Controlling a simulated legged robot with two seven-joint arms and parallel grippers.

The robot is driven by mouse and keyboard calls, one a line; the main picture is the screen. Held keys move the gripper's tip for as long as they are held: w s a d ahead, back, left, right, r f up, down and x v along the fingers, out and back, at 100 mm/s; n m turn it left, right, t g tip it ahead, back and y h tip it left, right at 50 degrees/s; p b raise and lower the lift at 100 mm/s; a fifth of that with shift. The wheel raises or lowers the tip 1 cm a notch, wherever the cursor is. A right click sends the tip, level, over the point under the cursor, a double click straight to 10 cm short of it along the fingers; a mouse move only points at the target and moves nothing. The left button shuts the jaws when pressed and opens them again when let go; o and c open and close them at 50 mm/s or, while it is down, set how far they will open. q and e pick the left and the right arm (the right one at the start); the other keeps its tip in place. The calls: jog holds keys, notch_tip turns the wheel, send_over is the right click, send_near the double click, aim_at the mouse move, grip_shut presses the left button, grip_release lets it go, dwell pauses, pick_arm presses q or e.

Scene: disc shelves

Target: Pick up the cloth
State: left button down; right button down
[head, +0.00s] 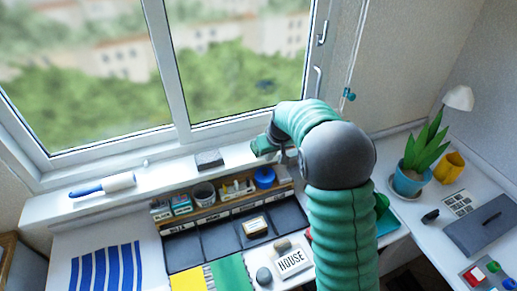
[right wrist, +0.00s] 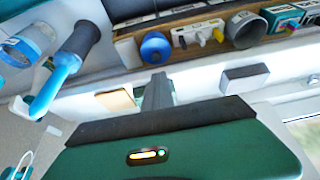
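My right arm reaches over the desk to the window sill in the head view, and my right gripper (head: 262,146) is at the sill, partly hidden by its own wrist. In the right wrist view the dark fingers (right wrist: 158,92) look closed together, with nothing visible between them. A small flat tan piece (right wrist: 117,100) lies on the white sill beside the fingers, apart from them; I cannot tell if it is the cloth. No other cloth is clear, and my arm hides part of the sill and desk. My left gripper is out of view.
A grey block (head: 208,158) and a paint roller (head: 102,185) lie on the sill. A wooden rack (head: 217,209) with several cups and boxes, including a blue pot (head: 265,178), stands in front. A potted plant (head: 411,181) and yellow cup (head: 449,167) stand right.

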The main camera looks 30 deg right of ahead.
jog(key=s, duration=0.4)
jog(key=shift+s+a+r, duration=0.15)
jog(key=shift+a+r, duration=0.05)
jog(key=shift+a, duration=0.1)
jog(key=c, duration=2.1)
grip_release()
jog(key=shift+d, duration=0.35)
jog(key=shift+c, duration=0.2)
jog(key=o, duration=1.2)
jog(key=shift+a, duration=0.25)
jog(key=o, duration=0.5)
jog(key=shift+d, duration=0.15)
